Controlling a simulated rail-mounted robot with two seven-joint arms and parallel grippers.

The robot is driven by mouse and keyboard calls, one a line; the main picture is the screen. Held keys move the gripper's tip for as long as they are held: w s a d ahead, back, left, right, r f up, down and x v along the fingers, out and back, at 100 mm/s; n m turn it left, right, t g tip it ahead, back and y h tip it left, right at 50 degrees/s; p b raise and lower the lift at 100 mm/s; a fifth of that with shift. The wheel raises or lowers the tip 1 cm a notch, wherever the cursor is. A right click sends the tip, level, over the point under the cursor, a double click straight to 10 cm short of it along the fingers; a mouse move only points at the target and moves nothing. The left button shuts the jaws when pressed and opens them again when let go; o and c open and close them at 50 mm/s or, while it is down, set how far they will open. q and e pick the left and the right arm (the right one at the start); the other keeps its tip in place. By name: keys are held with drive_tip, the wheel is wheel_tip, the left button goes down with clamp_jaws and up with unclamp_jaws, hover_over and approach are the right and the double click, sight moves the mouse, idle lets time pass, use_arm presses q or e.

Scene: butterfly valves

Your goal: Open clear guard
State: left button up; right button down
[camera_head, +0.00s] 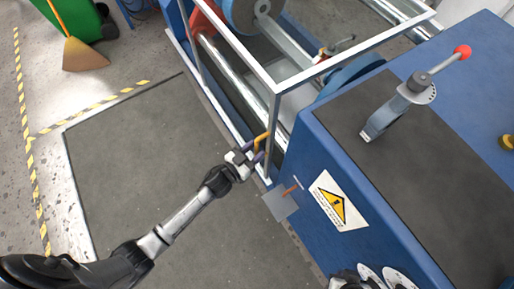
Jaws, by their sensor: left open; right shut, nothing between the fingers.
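The clear guard (274,110) is a light metal frame with see-through panels over the lathe-like machine. Its upright front corner ends low by the blue cabinet, and it looks closed. A yellow handle (262,139) sits on the guard's lower front side. My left gripper (254,152) is open at this handle, with its fingers on either side of the handle's lower part. I cannot tell whether they touch it. My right gripper is not in view; only part of my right arm shows at the bottom edge.
The blue cabinet (332,160) with a yellow warning label (341,202) stands right of the guard. A red-knobbed lever (461,53) rises from its dark top. A grey mat (150,170) covers the free floor left. A broom (82,54) stands by a green bin (72,18).

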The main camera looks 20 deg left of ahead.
use_arm(q)
drive_tip(key=shift+w+d, duration=0.25)
drive_tip(key=shift+w, duration=0.25)
clamp_jaws()
idle(0.3)
